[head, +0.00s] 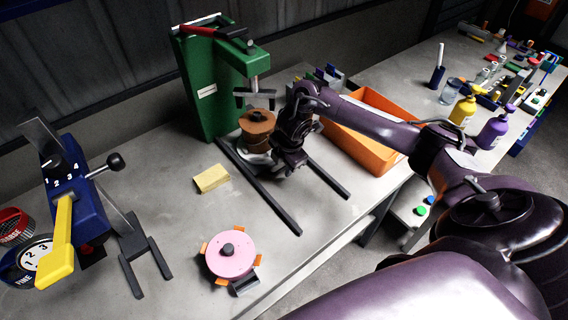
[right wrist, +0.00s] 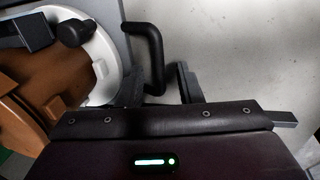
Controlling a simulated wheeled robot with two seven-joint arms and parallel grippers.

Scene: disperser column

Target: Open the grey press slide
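The green press (head: 207,90) stands at the back of the bench, with two dark rails running forward from its base. The grey slide, under a brown pot (head: 257,124) on a white round seat, is mostly hidden behind my right gripper in the head view. In the right wrist view, the slide's light grey edge (right wrist: 112,18) carries a black bent handle (right wrist: 154,55). My right gripper (right wrist: 160,88) is open, with its fingers on either side of the handle's lower end. A gap shows between the handle and the right-hand finger. My left gripper is not in view.
An orange bin (head: 372,135) stands right of the press, behind my right arm. A yellow block (head: 211,179) and a pink lidded pot (head: 231,256) lie in front. A blue lever device (head: 77,196) stands at left. The bench between them is clear.

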